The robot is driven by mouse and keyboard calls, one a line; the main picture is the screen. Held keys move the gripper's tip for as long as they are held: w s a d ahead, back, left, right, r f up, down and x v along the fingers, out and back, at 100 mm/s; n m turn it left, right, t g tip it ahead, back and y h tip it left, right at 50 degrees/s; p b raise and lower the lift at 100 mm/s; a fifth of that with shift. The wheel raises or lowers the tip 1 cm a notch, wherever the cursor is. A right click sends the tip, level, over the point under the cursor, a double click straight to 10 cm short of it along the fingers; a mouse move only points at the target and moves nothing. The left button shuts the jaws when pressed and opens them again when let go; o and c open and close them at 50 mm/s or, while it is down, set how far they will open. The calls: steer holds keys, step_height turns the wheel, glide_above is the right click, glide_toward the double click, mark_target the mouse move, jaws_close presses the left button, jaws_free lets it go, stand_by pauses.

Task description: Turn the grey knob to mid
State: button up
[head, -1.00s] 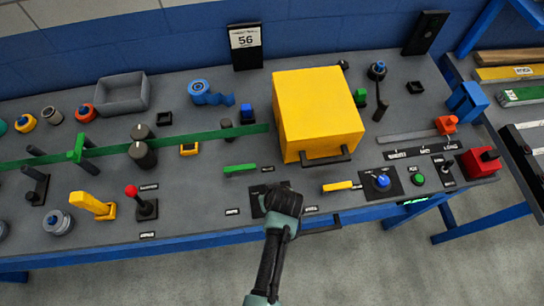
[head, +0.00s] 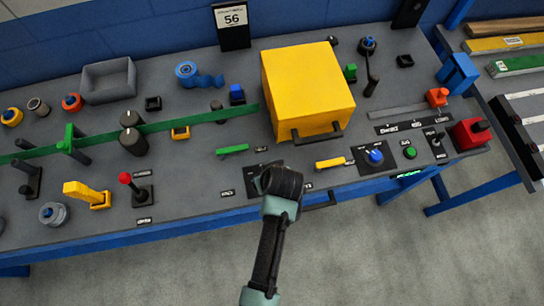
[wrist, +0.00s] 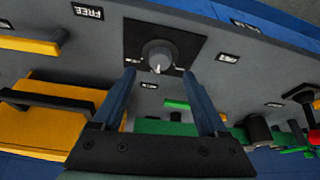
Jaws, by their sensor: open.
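The grey knob (wrist: 158,55) shows in the wrist view on a square black plate (wrist: 190,42). A white pointer mark on it points toward the bottom of that picture. My gripper (wrist: 159,72) is open, with one blue finger on each side of the knob in that picture. I cannot tell whether either finger touches it. In the head view my gripper (head: 282,182) is over the front part of the panel and hides the knob. Small labels lie around the plate, one reading FREE (wrist: 88,12); the others are hard to read.
A yellow box (head: 308,90) with a dark handle stands behind my gripper. A yellow lever (head: 330,163) and a blue knob (head: 375,156) are to the right. A green lever (head: 232,149) is behind left, a red-topped stick (head: 125,177) farther left.

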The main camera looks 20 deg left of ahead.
steer(key=v, duration=0.7)
steer(key=shift+r, duration=0.25)
steer(key=shift+s, duration=0.15)
